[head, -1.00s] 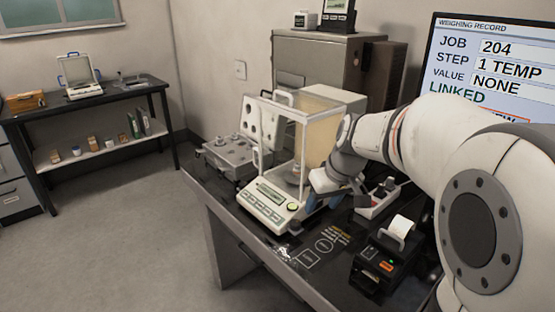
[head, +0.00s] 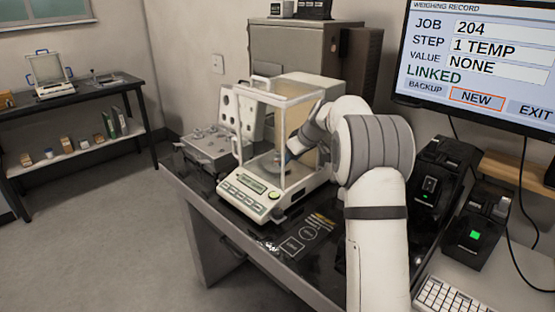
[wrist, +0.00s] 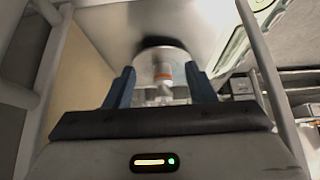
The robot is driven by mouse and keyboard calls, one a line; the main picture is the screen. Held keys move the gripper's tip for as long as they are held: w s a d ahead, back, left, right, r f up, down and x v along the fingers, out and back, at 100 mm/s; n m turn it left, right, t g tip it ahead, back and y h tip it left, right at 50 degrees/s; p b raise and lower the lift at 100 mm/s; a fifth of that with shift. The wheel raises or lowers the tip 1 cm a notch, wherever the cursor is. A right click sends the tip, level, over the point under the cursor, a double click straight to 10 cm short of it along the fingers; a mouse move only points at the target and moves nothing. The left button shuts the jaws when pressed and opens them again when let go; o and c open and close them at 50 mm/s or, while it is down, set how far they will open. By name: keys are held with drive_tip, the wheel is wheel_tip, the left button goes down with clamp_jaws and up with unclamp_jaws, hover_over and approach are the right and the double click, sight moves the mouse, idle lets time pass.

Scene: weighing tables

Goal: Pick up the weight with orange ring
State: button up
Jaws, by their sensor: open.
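The weight with the orange ring (wrist: 163,72) is a small shiny metal piece in the wrist view. It shows between and beyond my gripper's two blue fingers (wrist: 160,78), which are spread apart. Contact with either finger is not visible. The weight appears to stand on the round pan inside the glass-sided balance (head: 252,198). In the head view my arm reaches into the balance chamber from the right. My gripper (head: 290,153) is partly hidden there by the frame, and I cannot make out the weight clearly.
A grey case with an open, holed lid (head: 208,145) stands left of the balance. The chamber's frame posts (wrist: 262,75) are close on both sides of my gripper. Dark devices (head: 440,180) and a monitor (head: 480,65) are to the right. The table front has free room.

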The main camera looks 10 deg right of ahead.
drive_tip(key=w+a, duration=0.2)
drive_tip(key=w, duration=0.1)
drive_tip(key=w+a+p, duration=0.1)
drive_tip(key=w, duration=0.1)
drive_tip(key=shift+a+f, duration=0.15)
drive_tip(key=shift+a, duration=0.1)
drive_tip(key=shift+a+f, duration=0.1)
drive_tip(key=shift+f, duration=0.25)
clamp_jaws()
drive_tip(key=shift+r, duration=0.1)
